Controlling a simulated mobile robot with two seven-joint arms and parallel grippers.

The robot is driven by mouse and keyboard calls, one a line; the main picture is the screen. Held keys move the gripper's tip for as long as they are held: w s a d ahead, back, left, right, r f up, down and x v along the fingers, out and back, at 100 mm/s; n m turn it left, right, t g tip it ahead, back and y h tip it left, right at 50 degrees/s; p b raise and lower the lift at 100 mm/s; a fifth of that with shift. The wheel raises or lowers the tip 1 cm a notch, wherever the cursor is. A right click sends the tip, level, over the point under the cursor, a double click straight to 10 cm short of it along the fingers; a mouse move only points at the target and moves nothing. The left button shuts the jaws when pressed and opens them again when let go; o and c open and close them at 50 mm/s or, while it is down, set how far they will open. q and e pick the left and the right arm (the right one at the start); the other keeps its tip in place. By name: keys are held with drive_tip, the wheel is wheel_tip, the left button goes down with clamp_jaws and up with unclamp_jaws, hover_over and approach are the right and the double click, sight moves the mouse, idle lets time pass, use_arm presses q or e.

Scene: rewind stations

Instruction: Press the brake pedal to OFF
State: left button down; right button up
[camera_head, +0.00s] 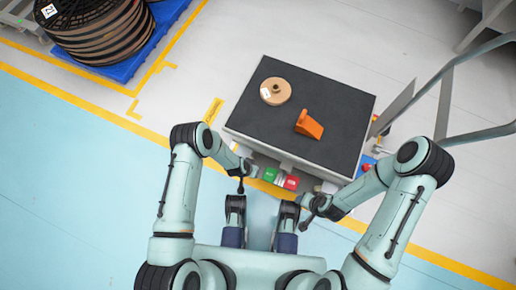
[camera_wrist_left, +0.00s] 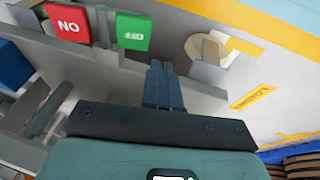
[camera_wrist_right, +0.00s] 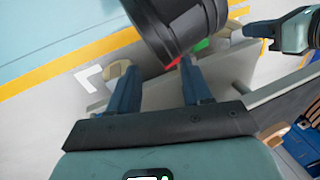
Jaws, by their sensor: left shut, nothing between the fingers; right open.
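The green OFF pedal (camera_head: 269,174) and the red ON pedal (camera_head: 291,182) sit side by side at the near edge of the cart. In the left wrist view the green pedal (camera_wrist_left: 133,33) and red pedal (camera_wrist_left: 68,22) show their labels upside down. My left gripper (camera_head: 249,168) is shut and empty, just left of the green pedal; its fingers (camera_wrist_left: 163,68) show apart from it in the wrist view. My right gripper (camera_head: 305,204) is open and empty, right of and nearer than the red pedal. In the right wrist view, a dark arm part mostly hides the pedals.
The cart's dark top (camera_head: 245,115) carries a tan spool (camera_head: 275,91) and an orange wedge-shaped piece (camera_head: 309,124). A grey rail (camera_head: 443,105) stands at the right. A large cable reel (camera_head: 100,30) rests on a blue pallet (camera_head: 135,62) at the upper left.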

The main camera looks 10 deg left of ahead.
use_arm(q)
drive_tip(key=shift+a+p+v, duration=0.15)
drive_tip(key=shift+p+v, duration=0.05)
drive_tip(key=shift+v, duration=0.7)
drive_tip(key=shift+a+p+v, duration=0.2)
drive_tip(key=shift+v, duration=0.65)
use_arm(e)
drive_tip(key=shift+s+a+r+g, duration=0.15)
drive_tip(key=shift+s+a+r, duration=0.15)
drive_tip(key=shift+s, duration=0.2)
drive_tip(key=shift+s+a+r+g, duration=0.15)
drive_tip(key=shift+s+r, duration=0.15)
drive_tip(key=shift+s, duration=0.15)
